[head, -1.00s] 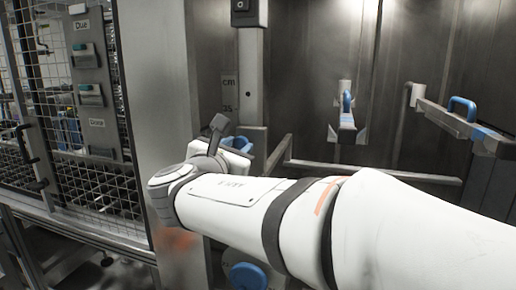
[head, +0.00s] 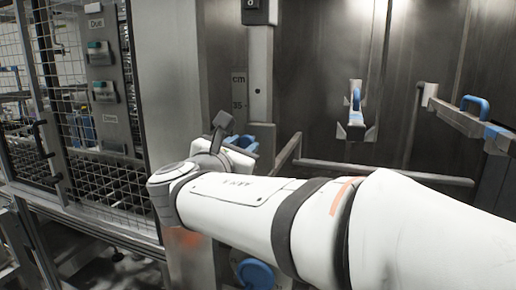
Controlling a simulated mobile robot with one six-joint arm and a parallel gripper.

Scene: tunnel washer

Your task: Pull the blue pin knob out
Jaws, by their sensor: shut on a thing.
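My white arm reaches from the lower right to the grey post at the middle left. My gripper (head: 238,155) is at its far end, partly hidden behind the wrist. A blue part, seemingly the blue pin knob (head: 246,143), shows right at the gripper, in front of the post's foot. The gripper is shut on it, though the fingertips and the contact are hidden. I cannot tell how far the pin stands out. A round blue disc (head: 256,273) shows below my arm, apart from the gripper.
A metal post (head: 259,85) with a cm scale stands just behind the gripper. Brackets with blue handles (head: 356,100) (head: 474,105) and a horizontal rail (head: 400,174) line the steel wall at right. A mesh guard (head: 95,140) with small control boxes stands at left.

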